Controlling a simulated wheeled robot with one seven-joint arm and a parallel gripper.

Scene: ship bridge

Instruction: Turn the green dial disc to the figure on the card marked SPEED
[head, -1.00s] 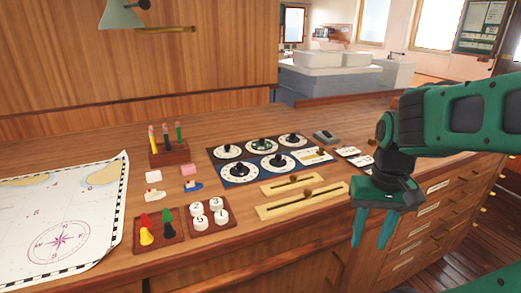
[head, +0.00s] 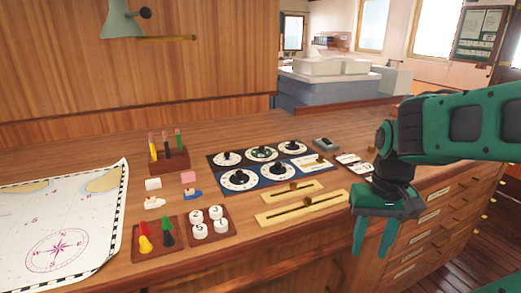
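The green dial disc (head: 262,153) has a dark knob and sits at the middle of the back row on a dial board on the wooden counter. White-faced dials stand on both sides of it and in front. Their figures are too small to read. White cards (head: 354,163) lie right of the board, and I cannot make out which is marked SPEED. My gripper (head: 373,243) hangs at the counter's front edge, right of and nearer than the dials. Its two fingers point down, apart and empty.
Two brass slider plates (head: 302,207) lie between the dials and my gripper. A small grey box (head: 326,144) stands behind the cards. Left are a peg stand (head: 169,159), trays of coloured pieces (head: 158,254) and white discs, small blocks, and a chart (head: 55,215).

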